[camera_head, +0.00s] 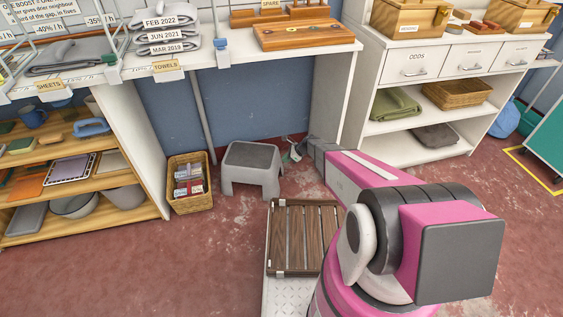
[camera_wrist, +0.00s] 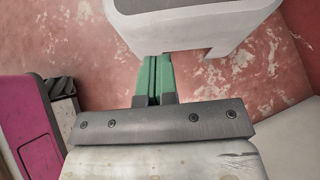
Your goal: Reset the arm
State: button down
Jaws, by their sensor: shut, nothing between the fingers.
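My gripper (camera_wrist: 156,80) shows in the wrist view with its two green fingers together and nothing between them. In the head view my pink arm reaches forward from the lower right, and the gripper (camera_head: 291,153) shows small at its far end, low over the floor. It is just right of the grey step stool (camera_head: 252,160). In the wrist view the stool (camera_wrist: 225,35) fills the top, close beyond the fingertips. I cannot tell whether they touch it.
A wicker basket (camera_head: 190,203) of small packets stands left of the stool. A white counter (camera_head: 215,62) runs above and behind, with wooden shelves (camera_head: 100,170) at left. A white drawer unit (camera_head: 408,152) stands at the right. Red floor (camera_head: 130,260) is open at the front left.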

jog(key=s+d+r+n+h, duration=0.3)
jog(key=s+d+r+n, duration=0.3)
jog(key=r, duration=0.4)
jog(key=s+d+r+n+h, duration=0.3)
jog(key=s+d+r+n, duration=0.3)
jog(key=s+r, duration=0.3)
jog(key=s+d+r+n+h, duration=0.3)
jog(key=s+d+r+n, duration=0.4)
jog(key=r, duration=0.5)
jog(key=shift+s+d+g, duration=0.25)
jog(key=shift+s+g, duration=0.15)
jog(key=shift+s, duration=0.1)
